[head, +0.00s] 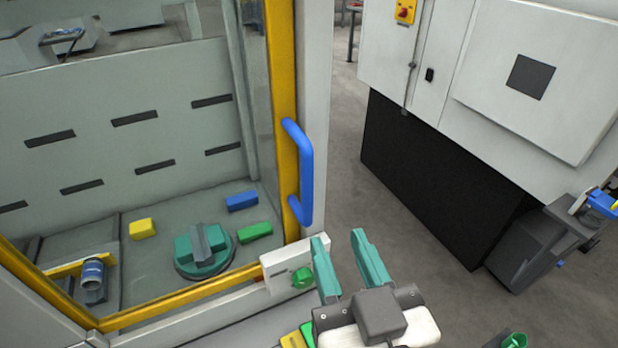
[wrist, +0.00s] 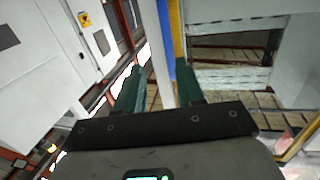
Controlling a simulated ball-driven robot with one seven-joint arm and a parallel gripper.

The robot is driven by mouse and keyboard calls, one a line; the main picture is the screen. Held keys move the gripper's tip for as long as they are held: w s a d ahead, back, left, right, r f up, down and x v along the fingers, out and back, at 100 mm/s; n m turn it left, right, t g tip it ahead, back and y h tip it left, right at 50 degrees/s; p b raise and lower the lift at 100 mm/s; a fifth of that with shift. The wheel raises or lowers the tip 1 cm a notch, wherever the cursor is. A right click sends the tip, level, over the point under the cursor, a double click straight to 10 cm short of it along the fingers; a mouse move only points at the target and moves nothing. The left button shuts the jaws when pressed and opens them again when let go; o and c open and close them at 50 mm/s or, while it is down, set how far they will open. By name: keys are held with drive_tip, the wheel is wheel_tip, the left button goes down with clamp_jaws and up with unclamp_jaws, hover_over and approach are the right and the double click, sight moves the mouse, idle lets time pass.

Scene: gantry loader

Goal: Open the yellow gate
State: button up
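The yellow gate (head: 284,85) is a yellow frame around a clear pane, standing beside a pale upright post in the head view. It looks closed, with the cell interior seen through it. A blue bar handle (head: 306,175) is fixed upright on its right edge. My gripper (head: 341,238) is open, with two green fingers apart and nothing between them. It is below and to the right of the handle, apart from it. In the wrist view, the handle (wrist: 173,45) shows as a blue strip near the tip of the right-hand finger, beside the yellow gate edge (wrist: 179,35).
Behind the gate are a green round fixture (head: 204,252), yellow (head: 143,229), blue (head: 242,201) and green (head: 255,231) blocks, and a blue-white can (head: 93,275). A white panel with a green knob (head: 302,278) sits below the handle.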

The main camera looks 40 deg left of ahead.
sight(308, 188)
drive_tip(key=shift+y, duration=0.3)
drive_tip(key=b+x, duration=0.1)
drive_tip(key=x, duration=0.2)
drive_tip(key=b+x, duration=0.1)
drive_tip(key=x, duration=0.2)
drive_tip(key=s+r+b+x, duration=0.1)
drive_tip(key=b+x, duration=0.1)
drive_tip(key=x, duration=0.1)
drive_tip(key=shift+w+a+r, duration=0.1)
drive_tip(key=shift+w+a, duration=0.15)
drive_tip(key=shift+a, duration=0.35)
drive_tip(key=shift+w+a, duration=0.35)
drive_tip(key=shift+a, duration=0.2)
drive_tip(key=shift+c, duration=0.2)
clamp_jaws()
